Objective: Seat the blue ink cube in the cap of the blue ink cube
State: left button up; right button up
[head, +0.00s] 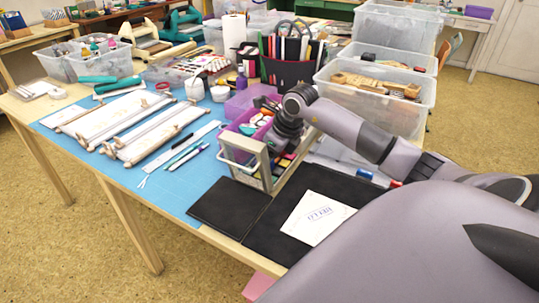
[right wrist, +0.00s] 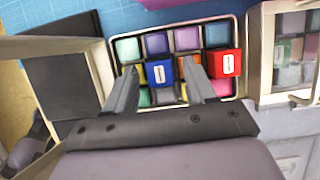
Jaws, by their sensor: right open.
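In the right wrist view, a blue block with a white label (right wrist: 159,72) stands in a dark-rimmed tray of coloured ink cubes (right wrist: 240,22). I cannot tell whether this block is the ink cube, its cap or both together. My right gripper (right wrist: 162,82) is open, with a finger on each side of the blue block in the picture. Contact with it is not visible. In the head view, my right gripper (head: 284,141) is over the tray area, its fingertips mostly hidden. My left gripper is not in view.
A red labelled block (right wrist: 224,64) stands right of the blue one. A wooden-framed holder (head: 250,165) stands beside my right gripper. Black pads (head: 228,204) and a white card (head: 316,218) lie in front. Bins (head: 398,105) stand at the right.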

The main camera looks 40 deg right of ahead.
jog(key=v, duration=0.7)
jog(key=shift+w+a+r, duration=0.15)
jog(key=shift+a, duration=0.3)
